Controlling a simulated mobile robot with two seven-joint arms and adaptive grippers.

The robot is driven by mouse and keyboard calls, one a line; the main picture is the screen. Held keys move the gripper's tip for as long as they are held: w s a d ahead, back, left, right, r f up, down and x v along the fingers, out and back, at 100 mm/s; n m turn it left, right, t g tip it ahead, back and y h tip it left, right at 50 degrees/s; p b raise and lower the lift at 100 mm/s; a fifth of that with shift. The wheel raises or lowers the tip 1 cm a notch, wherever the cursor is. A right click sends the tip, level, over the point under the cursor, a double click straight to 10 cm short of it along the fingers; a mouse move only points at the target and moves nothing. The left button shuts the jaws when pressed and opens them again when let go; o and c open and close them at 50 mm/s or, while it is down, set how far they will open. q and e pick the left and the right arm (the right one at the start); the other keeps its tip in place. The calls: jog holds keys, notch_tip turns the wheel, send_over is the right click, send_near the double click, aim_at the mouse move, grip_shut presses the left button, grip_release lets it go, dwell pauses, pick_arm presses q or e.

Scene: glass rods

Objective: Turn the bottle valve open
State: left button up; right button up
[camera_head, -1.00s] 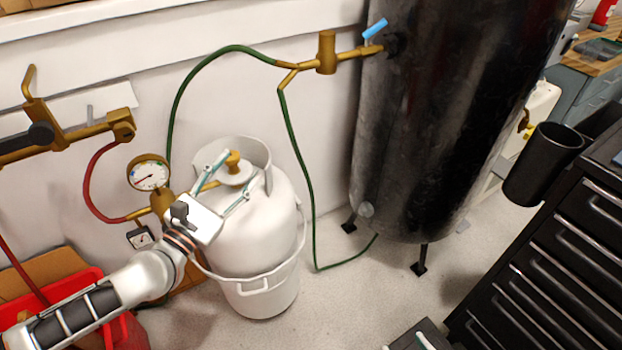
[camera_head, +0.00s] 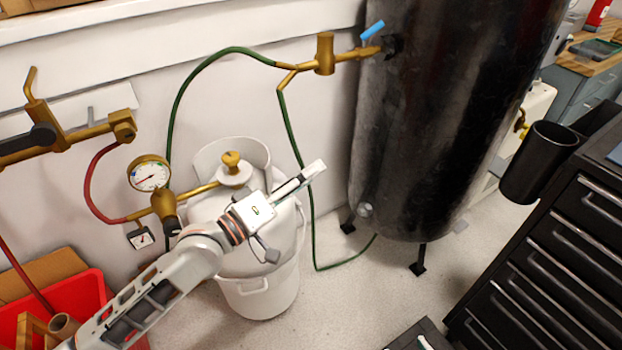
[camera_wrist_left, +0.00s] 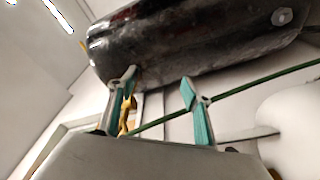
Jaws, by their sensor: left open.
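The white gas bottle (camera_head: 258,205) stands in a white bucket (camera_head: 262,298) against the wall. Its brass valve knob (camera_head: 232,160) sits on top, with a brass pipe running left to a gauge. My left gripper (camera_head: 304,180) is in front of the bottle, to the right of and lower in the picture than the knob, pointing up and right. Its hand and wrist cover part of the bottle. In the left wrist view its teal-padded fingers (camera_wrist_left: 160,98) are apart with nothing held between them. My right gripper is not in view.
A big black tank (camera_head: 445,130) stands at right, joined by a green hose (camera_head: 182,95) that loops behind the bottle. A round gauge (camera_head: 150,174) is left of the bottle. A red crate (camera_head: 85,290) lies lower left. A black drawer cabinet (camera_head: 560,260) stands at right.

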pick_arm(q)
jog(key=shift+w+d+f+m+y, duration=0.15)
jog(key=shift+d+f+m, duration=0.1)
jog(key=shift+m, duration=0.4)
jog(key=shift+w+d+f+m+y, duration=0.15)
jog(key=shift+f+m, duration=0.1)
jog(key=shift+m, duration=0.4)
